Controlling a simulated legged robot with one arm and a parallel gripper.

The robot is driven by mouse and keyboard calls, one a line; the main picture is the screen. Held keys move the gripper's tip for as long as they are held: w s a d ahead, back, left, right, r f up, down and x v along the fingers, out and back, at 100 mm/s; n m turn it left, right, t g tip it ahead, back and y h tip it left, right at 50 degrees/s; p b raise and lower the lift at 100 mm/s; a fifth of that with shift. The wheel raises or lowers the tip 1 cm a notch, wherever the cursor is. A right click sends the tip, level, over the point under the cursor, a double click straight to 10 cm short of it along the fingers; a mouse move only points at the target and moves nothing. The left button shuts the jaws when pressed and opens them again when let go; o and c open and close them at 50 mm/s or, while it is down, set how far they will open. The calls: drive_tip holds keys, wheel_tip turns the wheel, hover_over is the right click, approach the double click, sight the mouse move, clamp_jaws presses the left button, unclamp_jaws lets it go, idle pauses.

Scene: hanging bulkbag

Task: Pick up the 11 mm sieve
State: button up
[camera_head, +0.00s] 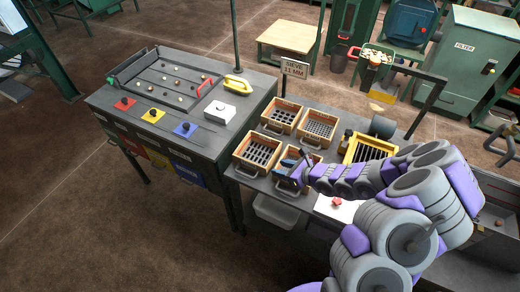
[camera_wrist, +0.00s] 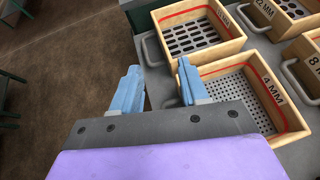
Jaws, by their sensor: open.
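The sieves are open wooden boxes with perforated grey bottoms, red bands and grey loop handles. The front-left sieve (camera_head: 257,152) has large holes; it also shows at the top of the wrist view (camera_wrist: 197,33), its partly cut label seeming to read 11 MM. Its handle (camera_wrist: 151,49) faces the bench's front edge. The sieve marked 4 MM (camera_wrist: 262,92) stands beside it. My gripper (camera_wrist: 160,85) is open and empty, with blue fingers apart. In the head view my gripper (camera_head: 287,164) is at the front-right sieve, partly hiding it. I cannot tell whether it touches that sieve.
A sign (camera_head: 295,68) reads SIEVE 11 MM. Two more sieves (camera_head: 281,115) (camera_head: 319,127) stand behind. A yellow-framed grate (camera_head: 370,149) is to the right. A grey console (camera_head: 180,100) with colored buttons stands left. Brown floor in front is open.

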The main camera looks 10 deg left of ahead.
drive_tip(key=b, duration=0.2)
approach(251, 163)
drive_tip(key=x, duration=0.3)
drive_tip(key=shift+w+a, duration=0.25)
drive_tip(key=shift+w, duration=0.2)
drive_tip(key=shift+w+a+f, duration=0.15)
drive_tip(key=shift+a+f, duration=0.05)
drive_tip(key=shift+a, duration=0.4)
drive_tip(key=shift+b+x, duration=0.4)
drive_tip(key=shift+x, duration=2.05)
clamp_jaws()
